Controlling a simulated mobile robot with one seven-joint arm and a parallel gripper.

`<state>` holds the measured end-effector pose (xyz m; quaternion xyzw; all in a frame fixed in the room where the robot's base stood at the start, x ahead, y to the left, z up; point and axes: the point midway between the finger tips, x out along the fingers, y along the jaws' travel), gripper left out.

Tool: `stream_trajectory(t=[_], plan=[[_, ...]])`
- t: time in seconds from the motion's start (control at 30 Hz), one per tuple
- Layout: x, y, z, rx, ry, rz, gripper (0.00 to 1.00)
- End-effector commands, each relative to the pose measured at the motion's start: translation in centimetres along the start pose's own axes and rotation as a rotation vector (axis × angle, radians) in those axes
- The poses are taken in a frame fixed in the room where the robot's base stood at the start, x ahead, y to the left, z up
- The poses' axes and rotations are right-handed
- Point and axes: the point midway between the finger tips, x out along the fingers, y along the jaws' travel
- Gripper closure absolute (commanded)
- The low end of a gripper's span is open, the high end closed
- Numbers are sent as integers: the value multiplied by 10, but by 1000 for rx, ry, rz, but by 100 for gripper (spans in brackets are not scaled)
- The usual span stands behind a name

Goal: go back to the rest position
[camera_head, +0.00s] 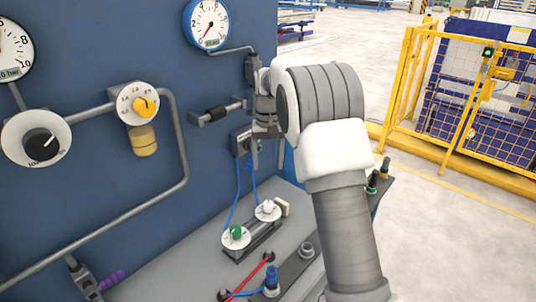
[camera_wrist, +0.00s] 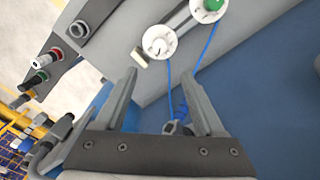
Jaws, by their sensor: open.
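My gripper (camera_head: 262,152) is in front of the blue wall panel, above the grey bench, near the upper middle of the head view. In the wrist view its two fingers (camera_wrist: 158,76) are spread apart, with nothing between their tips. Past the fingers lie a white-knobbed fitting (camera_wrist: 159,42) and a green-knobbed fitting (camera_wrist: 211,4) on the bench. Blue tubes run from these fittings toward a small dark fitting (camera_wrist: 175,127) between the finger bases. My gripper partly hides the panel behind it in the head view.
The blue panel (camera_head: 90,75) carries a gauge (camera_head: 208,25), a black dial (camera_head: 38,142), a yellow-knobbed regulator (camera_head: 140,104) and grey pipes (camera_head: 183,150). On the bench (camera_head: 185,262) are a red tube (camera_head: 250,277) and a blue fitting (camera_head: 271,280). A yellow fence (camera_head: 410,90) stands right; open floor lies before it.

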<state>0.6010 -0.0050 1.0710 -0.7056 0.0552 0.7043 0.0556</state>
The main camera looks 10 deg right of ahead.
Motion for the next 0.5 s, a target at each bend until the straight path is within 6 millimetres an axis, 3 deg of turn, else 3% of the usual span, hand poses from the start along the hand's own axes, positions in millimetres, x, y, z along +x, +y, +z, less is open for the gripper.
stream_trajectory(t=[0.2,0.5], plan=[[-18,0,0,0,-1,0,29],[-19,0,0,0,-2,0,29]])
